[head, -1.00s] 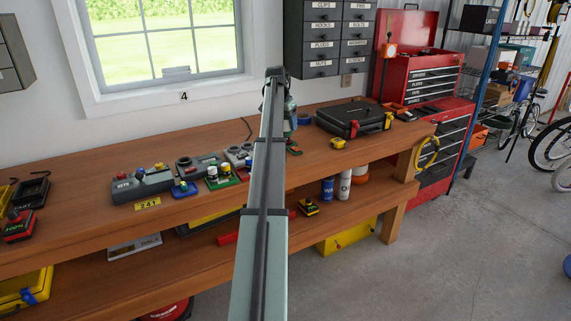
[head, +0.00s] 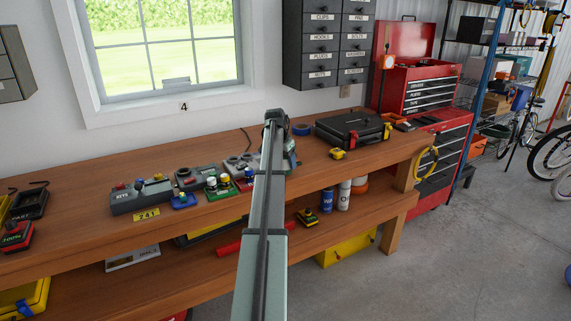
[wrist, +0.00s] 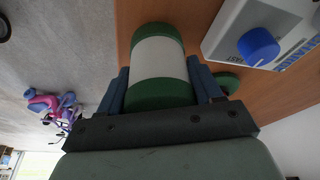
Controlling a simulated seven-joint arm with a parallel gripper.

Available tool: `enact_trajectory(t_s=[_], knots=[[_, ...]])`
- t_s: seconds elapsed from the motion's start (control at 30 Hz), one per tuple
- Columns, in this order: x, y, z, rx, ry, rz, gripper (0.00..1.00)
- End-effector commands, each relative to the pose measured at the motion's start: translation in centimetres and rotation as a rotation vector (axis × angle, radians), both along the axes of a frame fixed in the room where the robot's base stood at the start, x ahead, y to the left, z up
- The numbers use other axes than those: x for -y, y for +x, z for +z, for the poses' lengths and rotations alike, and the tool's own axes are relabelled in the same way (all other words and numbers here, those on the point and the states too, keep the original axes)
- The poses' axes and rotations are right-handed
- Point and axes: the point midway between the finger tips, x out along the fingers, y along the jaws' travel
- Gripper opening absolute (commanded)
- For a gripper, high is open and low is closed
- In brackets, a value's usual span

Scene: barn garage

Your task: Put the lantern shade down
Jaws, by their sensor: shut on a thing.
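The lantern shade (wrist: 160,58) is a white cylinder with green bands at both ends, seen in the wrist view. My gripper (wrist: 158,72) is shut on it, with a blue finger on each side. Behind the shade is the brown wooden workbench (wrist: 133,15); whether the shade touches it I cannot tell. In the head view my arm runs to the workbench (head: 80,235) and hides the gripper and the shade.
A white device with a blue knob (wrist: 258,46) is close right of the shade, with a round green thing (wrist: 228,83) below it. A black case (head: 352,130) and yellow tape measure (head: 337,154) stand right of the arm; grey stations (head: 140,197) stand left.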

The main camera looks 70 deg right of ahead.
Motion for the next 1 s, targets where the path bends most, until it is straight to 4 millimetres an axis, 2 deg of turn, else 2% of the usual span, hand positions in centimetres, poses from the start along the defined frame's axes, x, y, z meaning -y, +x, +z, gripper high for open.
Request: enact_trajectory(t_s=[0.1,0.5,0.53,0.6,0.87,1.0], knots=[[-0.04,-0.01,-1.01,0.0,0.0,0.0,0.32],[-0.01,0.0,-1.35,0.0,0.0,0.0,0.32],[0.0,0.0,-1.31,0.0,0.0,0.0,0.68],[-0.01,0.0,-1.31,0.0,0.0,0.0,0.74],[0.01,0.0,-1.24,0.0,0.0,0.0,0.75],[-0.12,0.07,-0.51,0.0,-0.001,0.0,0.75]])
